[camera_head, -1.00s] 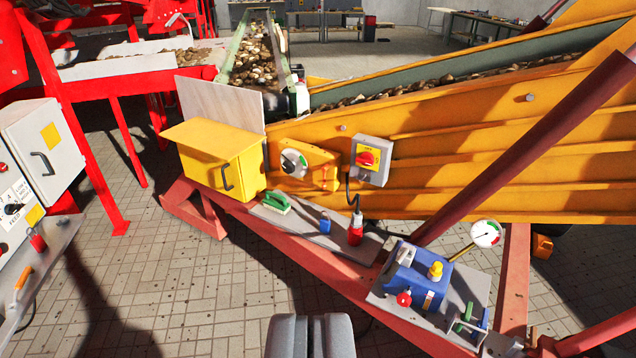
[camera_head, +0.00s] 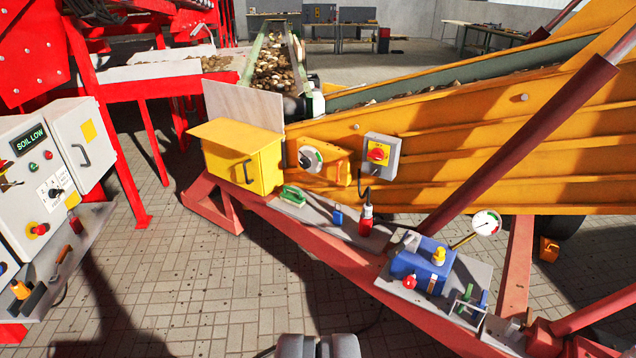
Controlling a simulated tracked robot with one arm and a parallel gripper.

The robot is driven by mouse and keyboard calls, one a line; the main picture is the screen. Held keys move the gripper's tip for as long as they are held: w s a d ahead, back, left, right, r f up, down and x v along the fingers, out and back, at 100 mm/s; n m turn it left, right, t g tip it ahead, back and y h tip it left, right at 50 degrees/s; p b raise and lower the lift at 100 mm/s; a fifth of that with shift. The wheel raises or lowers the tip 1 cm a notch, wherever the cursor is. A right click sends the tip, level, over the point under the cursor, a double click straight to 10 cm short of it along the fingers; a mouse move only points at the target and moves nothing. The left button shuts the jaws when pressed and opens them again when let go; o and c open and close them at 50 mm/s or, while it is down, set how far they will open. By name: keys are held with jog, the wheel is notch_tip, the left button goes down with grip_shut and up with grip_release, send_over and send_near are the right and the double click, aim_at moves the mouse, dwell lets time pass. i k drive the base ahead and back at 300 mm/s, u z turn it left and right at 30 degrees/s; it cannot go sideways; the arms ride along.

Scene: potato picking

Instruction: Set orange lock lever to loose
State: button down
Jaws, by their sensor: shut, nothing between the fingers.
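A lever with an orange-brown grip (camera_head: 66,254) stands tilted on the grey shelf at the left edge, below the control boxes. A second orange handle (camera_head: 20,290) with a dark part beside it shows lower on the same shelf. Which of the two is the lock lever, and any loose or locked marking, I cannot tell at this size. My gripper (camera_head: 318,342) is at the bottom centre, its two grey fingers together and empty. It is well to the right of both handles and touches nothing that I can see.
A control box (camera_head: 30,140) with a "SOIL LOW" display stands at left. A yellow box (camera_head: 270,165), a red switch (camera_head: 377,153) and a blue unit (camera_head: 408,262) sit along the red frame of the orange conveyor (camera_head: 480,150). Tiled floor lies open between.

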aim_at(338, 164)
jog(key=k, duration=0.5)
jog(key=z, duration=0.2)
jog(key=i, duration=1.1)
jog(key=z, duration=0.2)
jog(key=i, duration=2.3)
jog(key=u, duration=0.6)
